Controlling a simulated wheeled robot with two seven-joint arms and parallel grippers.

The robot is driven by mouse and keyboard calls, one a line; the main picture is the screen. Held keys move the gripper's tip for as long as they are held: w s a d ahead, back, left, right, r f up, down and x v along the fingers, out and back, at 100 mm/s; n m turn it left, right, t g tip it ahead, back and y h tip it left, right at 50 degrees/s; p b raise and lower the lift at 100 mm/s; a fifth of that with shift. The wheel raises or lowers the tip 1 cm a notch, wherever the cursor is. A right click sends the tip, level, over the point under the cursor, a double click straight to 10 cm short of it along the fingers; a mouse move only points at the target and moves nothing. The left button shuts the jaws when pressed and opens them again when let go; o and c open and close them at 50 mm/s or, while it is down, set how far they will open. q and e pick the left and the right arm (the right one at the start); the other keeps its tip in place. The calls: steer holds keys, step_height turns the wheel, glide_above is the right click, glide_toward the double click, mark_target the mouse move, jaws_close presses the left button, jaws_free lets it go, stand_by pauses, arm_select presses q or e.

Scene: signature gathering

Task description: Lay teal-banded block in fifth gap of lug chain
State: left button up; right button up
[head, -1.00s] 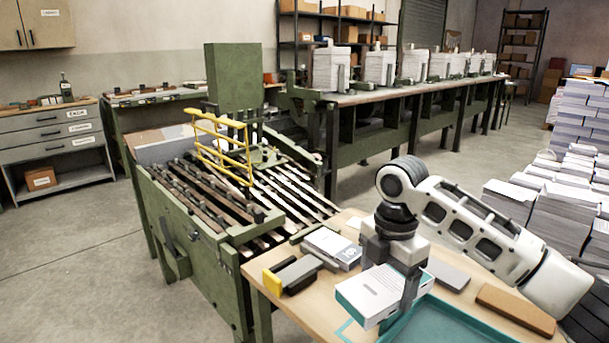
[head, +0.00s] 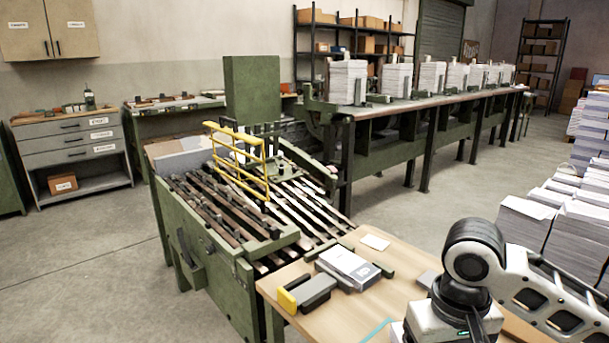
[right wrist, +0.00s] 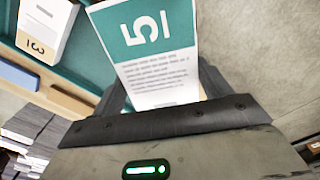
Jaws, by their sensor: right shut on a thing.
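In the right wrist view my right gripper (right wrist: 161,92) is shut on a white block with a teal band (right wrist: 147,35) and a white 5 on it. The block lies between the two dark fingers. In the head view only the wrist part of this gripper shows at the bottom right, and the block (head: 397,332) is mostly cut off by the frame edge. The lug chain (head: 232,205) runs along the green machine at centre left, with dark lugs on its rails. The held block is apart from the chain, to its right. My left gripper is not in view.
A wooden bench (head: 385,290) carries a white and grey block (head: 350,265) and a grey tool with a yellow end (head: 306,293). A yellow guard frame (head: 238,150) stands over the chain. A teal tray (right wrist: 88,62) with another block (right wrist: 46,25) shows beneath the right gripper.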

steer(key=shift+s+r+m, duration=0.1)
steer(key=shift+s+m, duration=0.25)
steer(key=shift+m, duration=0.25)
steer(key=shift+w+n, duration=0.5)
steer(key=shift+n, duration=0.2)
steer(key=w+n, duration=0.2)
steer(key=n, duration=0.1)
steer(key=w+n+b, duration=0.1)
steer(key=n, duration=0.2)
steer(key=w+a+f+n, duration=0.1)
steer(key=w+n, duration=0.1)
steer(key=n, duration=0.1)
steer(key=shift+w+n+b, duration=0.3)
steer(key=shift+w+b, duration=0.05)
arm_select(q)
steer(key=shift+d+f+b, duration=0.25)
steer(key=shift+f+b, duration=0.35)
steer(key=shift+b, duration=0.35)
arm_select(e)
steer(key=w+a+n, duration=0.1)
steer(key=w+n, duration=0.6)
steer(key=n, duration=0.8)
steer(key=shift+a+f, duration=0.15)
